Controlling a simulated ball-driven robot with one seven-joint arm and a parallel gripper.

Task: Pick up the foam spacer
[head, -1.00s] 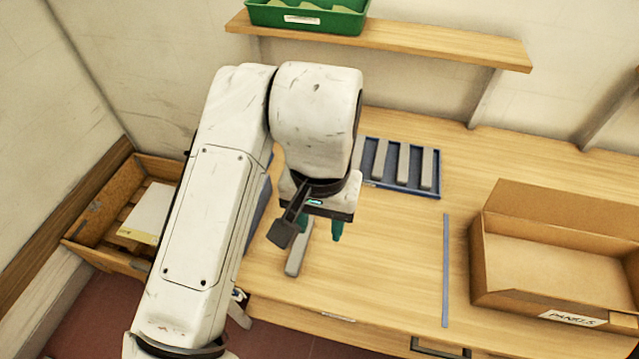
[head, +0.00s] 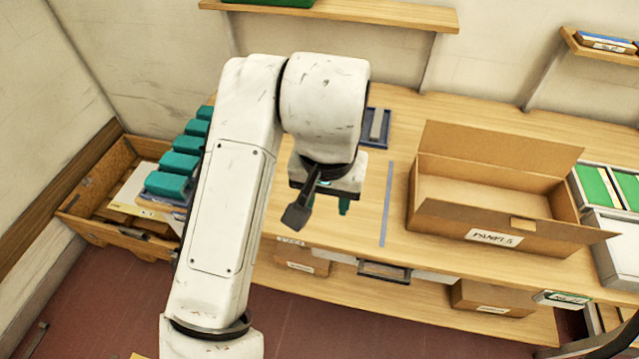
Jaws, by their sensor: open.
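My gripper (head: 327,203) hangs over the front part of the wooden bench, pointing down. One teal fingertip shows; the other is mostly hidden behind the dark bracket. It is open, and I see nothing between the fingers. A grey bar (head: 377,124), which may be a foam spacer, lies in the blue tray (head: 384,140) behind and right of my gripper. My arm hides the rest of that tray. The loose grey bar seen earlier on the bench is out of sight now; my arm or gripper may cover it.
An open cardboard box marked PANELS (head: 487,193) stands right of a blue strip (head: 387,204) on the bench (head: 365,225). Teal blocks (head: 179,163) show left of my arm, near a wooden crate (head: 84,215). A shelf (head: 390,15) is above. White bins (head: 607,240) are at far right.

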